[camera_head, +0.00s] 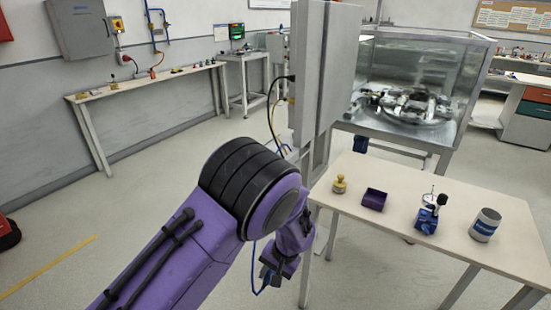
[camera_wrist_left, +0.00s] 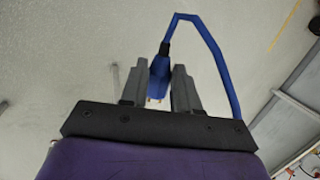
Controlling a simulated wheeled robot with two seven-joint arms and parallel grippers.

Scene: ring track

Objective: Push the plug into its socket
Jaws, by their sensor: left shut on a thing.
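The plug (camera_wrist_left: 158,78) is blue with brass-coloured pins and sits between the two grey fingers of my left gripper (camera_wrist_left: 160,82), in the left wrist view. The pins point down in that picture, toward the gripper's palm. A blue cable (camera_wrist_left: 214,50) leaves the plug's black end and bends down to the right. In the head view my left gripper (camera_head: 270,278) hangs low beside the table's left leg, with the plug itself too small to make out. I cannot make out the plug's socket in either view. My right gripper is out of view.
A tall grey cabinet (camera_head: 338,75) stands just beyond my left arm, with a black cable on its left side. The table (camera_head: 435,190) at right holds a brass weight (camera_head: 339,184), a purple box (camera_head: 373,200), a blue device (camera_head: 428,218) and a can (camera_head: 485,225).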

